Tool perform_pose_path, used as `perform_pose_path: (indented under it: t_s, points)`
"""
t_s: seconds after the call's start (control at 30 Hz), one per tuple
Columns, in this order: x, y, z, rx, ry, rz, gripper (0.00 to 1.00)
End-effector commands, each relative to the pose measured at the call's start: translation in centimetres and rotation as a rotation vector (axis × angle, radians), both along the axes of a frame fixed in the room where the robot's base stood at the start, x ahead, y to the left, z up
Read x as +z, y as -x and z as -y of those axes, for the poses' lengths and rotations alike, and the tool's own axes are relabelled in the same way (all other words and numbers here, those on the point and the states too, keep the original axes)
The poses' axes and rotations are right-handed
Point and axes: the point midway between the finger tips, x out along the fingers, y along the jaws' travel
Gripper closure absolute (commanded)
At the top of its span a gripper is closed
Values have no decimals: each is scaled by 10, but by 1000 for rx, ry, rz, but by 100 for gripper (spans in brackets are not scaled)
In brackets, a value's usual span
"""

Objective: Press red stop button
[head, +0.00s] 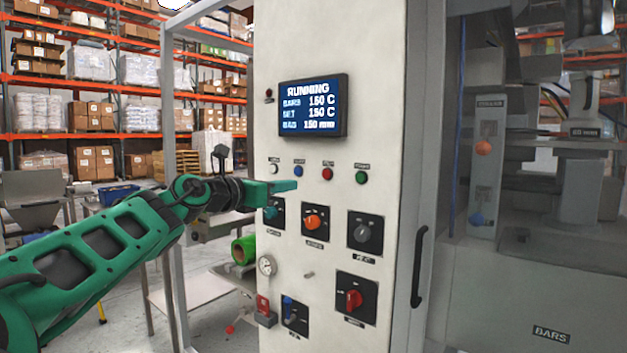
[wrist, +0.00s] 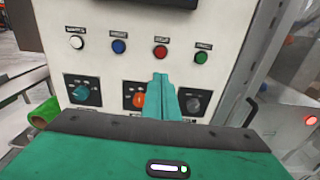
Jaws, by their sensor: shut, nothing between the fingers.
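The red button (head: 327,174) sits in a row of small round buttons on the white control panel, between a blue and a green one. It also shows in the wrist view (wrist: 160,51), just above the fingertips in the picture. My gripper (head: 290,186) is shut and empty, its green fingers pointing at the panel a little below and left of the red button in the head view. In the wrist view the fingertips (wrist: 160,77) lie just under the button. I see no contact with it. The display (head: 312,107) above reads RUNNING.
The blue (head: 298,171), green (head: 361,177) and white (head: 274,169) buttons flank the red one. Below are rotary knobs, orange (head: 313,222), grey (head: 361,233) and red (head: 353,299). A black door handle (head: 418,267) stands to the right.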

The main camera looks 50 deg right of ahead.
Motion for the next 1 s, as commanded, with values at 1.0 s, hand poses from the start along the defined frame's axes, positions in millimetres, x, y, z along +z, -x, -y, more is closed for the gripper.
perform_pose_path:
  t_s: [1.0]
  points:
    - [12, -6, 77, 6, 26, -13, 100]
